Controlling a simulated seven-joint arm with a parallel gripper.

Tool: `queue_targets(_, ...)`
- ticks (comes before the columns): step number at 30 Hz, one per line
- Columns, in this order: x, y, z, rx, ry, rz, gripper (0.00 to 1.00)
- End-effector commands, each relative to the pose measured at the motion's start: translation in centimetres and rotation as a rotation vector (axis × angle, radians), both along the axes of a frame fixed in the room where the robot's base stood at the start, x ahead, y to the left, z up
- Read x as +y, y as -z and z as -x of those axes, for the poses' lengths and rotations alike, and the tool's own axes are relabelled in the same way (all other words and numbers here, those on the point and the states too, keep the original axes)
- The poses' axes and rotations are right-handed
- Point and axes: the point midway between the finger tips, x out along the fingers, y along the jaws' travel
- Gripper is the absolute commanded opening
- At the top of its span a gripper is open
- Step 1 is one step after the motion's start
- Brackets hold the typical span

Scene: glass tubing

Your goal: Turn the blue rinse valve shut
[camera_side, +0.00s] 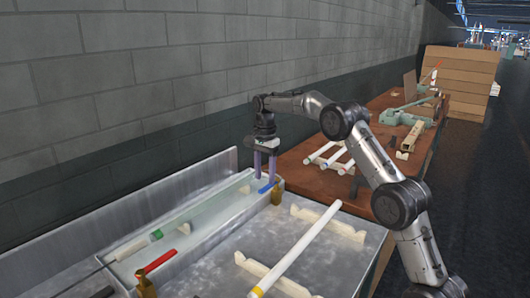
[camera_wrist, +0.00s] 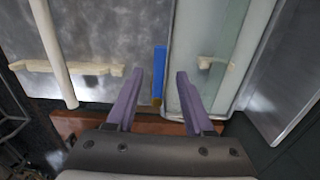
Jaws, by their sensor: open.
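The blue rinse valve has a blue lever handle (camera_side: 266,189) on a brass body (camera_side: 277,198) at the far end of the metal trough. In the wrist view the blue handle (camera_wrist: 159,70) runs parallel to the trough's long wall, with a little brass below it. My gripper (camera_side: 265,181) points down over the handle, with its two purple fingers apart and empty. I cannot tell the exact height gap or any contact.
A red-handled valve (camera_side: 155,263) is at the trough's near end. A pale glass tube (camera_side: 190,216) lies in the trough (camera_side: 222,237). A white tube (camera_side: 300,246) rests on cream supports to the right. More tubes (camera_side: 328,156) lie on the brown bench.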

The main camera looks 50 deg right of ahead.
Motion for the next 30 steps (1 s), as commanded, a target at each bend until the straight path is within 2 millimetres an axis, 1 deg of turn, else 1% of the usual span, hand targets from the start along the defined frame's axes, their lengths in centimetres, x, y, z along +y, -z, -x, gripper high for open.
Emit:
queue_targets(1, 0.0, -1.1, -0.1, -0.005, 0.000, 0.002, 0.53)
queue_targets(6, -0.1, -4.9, -0.1, -0.005, 0.000, 0.002, 0.53)
queue_targets(12, 0.0, -8.8, -0.1, -0.004, 0.001, 0.001, 0.53)
queue_targets(16, 0.0, -10.1, -0.1, -0.003, 0.001, 0.001, 0.53)
queue_targets(19, 0.0, -10.7, -0.1, -0.002, 0.001, 0.001, 0.53)
queue_targets(30, 0.0, -11.0, 0.0, -0.001, 0.001, 0.000, 0.53)
